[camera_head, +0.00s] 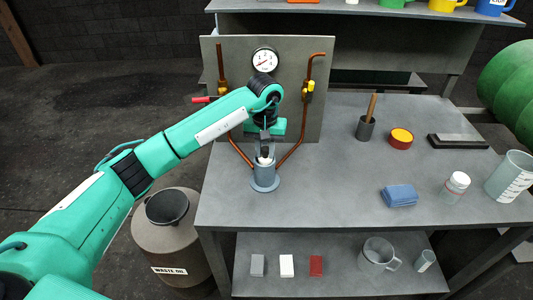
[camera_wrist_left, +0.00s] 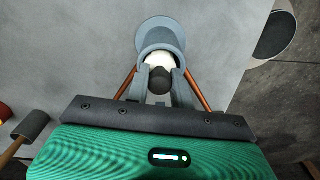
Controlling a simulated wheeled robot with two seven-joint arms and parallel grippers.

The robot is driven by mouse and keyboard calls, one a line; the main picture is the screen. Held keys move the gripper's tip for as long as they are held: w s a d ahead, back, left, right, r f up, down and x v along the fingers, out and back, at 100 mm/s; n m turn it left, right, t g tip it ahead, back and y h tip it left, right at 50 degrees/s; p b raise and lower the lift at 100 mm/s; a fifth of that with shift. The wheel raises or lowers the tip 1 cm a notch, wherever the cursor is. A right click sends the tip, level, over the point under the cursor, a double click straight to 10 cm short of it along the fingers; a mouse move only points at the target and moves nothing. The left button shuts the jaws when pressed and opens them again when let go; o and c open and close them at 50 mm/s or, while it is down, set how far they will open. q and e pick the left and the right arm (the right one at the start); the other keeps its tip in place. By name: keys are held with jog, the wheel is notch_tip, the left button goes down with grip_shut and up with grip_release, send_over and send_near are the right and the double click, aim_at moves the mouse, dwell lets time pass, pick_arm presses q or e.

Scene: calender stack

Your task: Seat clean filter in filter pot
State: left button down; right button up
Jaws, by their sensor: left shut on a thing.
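The filter pot (camera_head: 264,176) is a blue-grey cup with a wide base flange, upright on the bench between two copper pipes. My left gripper (camera_head: 265,151) is directly above its mouth, pointing down, shut on the clean filter (camera_head: 265,159), a white piece. In the left wrist view the filter (camera_wrist_left: 158,61) shows white with a dark knob at its near end, between the two grey fingers of my gripper (camera_wrist_left: 160,84). The pot (camera_wrist_left: 160,37) lies just beyond it. The filter's lower part is hidden, so I cannot tell how deep it sits. My right gripper is not in view.
A grey panel (camera_head: 225,68) with a gauge (camera_head: 264,60) and valves stands behind the pot. A blue cloth (camera_head: 399,195), white-capped bottle (camera_head: 456,186), clear beaker (camera_head: 511,176) and red-yellow tin (camera_head: 401,138) stand to the right. A waste oil drum (camera_head: 172,244) stands at left below.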

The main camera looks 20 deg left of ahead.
pick_arm(q)
jog(key=shift+a, duration=0.1)
jog(key=c, duration=1.5)
grip_release()
jog(key=o, duration=0.3)
jog(key=shift+r, duration=0.1)
